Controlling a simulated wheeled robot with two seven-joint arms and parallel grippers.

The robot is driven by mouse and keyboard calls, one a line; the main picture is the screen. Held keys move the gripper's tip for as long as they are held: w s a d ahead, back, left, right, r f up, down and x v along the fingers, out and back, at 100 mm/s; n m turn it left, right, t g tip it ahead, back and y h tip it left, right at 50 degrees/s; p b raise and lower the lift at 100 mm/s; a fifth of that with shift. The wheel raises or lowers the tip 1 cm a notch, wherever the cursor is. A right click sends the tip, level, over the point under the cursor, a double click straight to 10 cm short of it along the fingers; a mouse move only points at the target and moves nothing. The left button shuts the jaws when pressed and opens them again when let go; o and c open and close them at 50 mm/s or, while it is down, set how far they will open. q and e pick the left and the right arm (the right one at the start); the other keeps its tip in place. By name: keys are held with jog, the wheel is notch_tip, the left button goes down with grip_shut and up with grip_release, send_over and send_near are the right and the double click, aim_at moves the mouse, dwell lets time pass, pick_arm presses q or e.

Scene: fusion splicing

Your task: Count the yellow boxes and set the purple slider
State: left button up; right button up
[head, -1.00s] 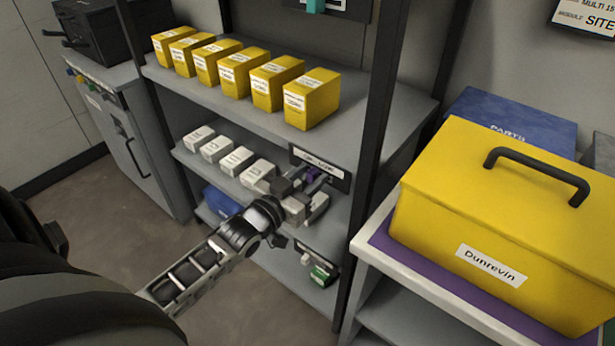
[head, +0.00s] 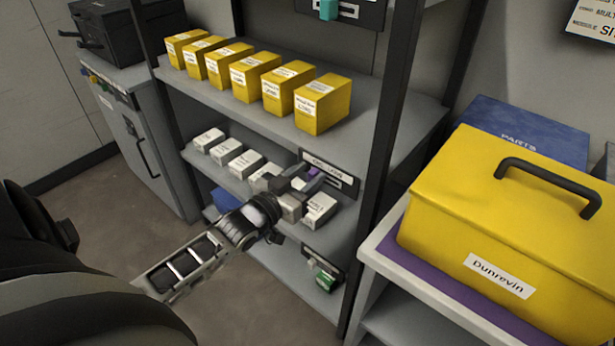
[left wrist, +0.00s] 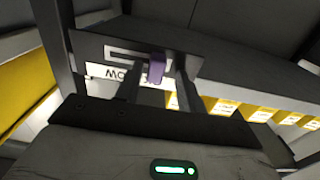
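Several yellow boxes (head: 322,107) with white labels stand in a row on the upper shelf; some also show in the left wrist view (left wrist: 222,107). The purple slider (head: 313,172) sits on a slotted panel at the front edge of the middle shelf. In the left wrist view the purple slider (left wrist: 157,68) stands between the two fingers of my left gripper (left wrist: 160,82), with a visible gap on at least one side. In the head view my left gripper (head: 295,188) reaches that panel, partly covering it. My right gripper is not in view.
White boxes (head: 228,151) line the middle shelf behind my left gripper. A teal slider (head: 328,9) is on a panel above, a green one (head: 325,280) on a panel below. A dark shelf post (head: 375,170) and a table with a large yellow case (head: 500,225) stand right.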

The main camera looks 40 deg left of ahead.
pick_arm(q)
jog(key=s+a, duration=0.1)
jog(key=s, duration=1.5)
jog(key=shift+w+f, duration=0.1)
jog(key=s+d+f+g+h, duration=0.1)
jog(key=d+f+g, duration=0.2)
jog(key=d, duration=0.7)
jog(key=s+d+f+m+g+h, duration=0.1)
jog(key=d+f+g, duration=0.3)
jog(key=d, duration=0.5)
notch_tip(320, 180, down, 2)
jog(key=shift+s+d, duration=0.25)
jog(key=shift+d, duration=0.1)
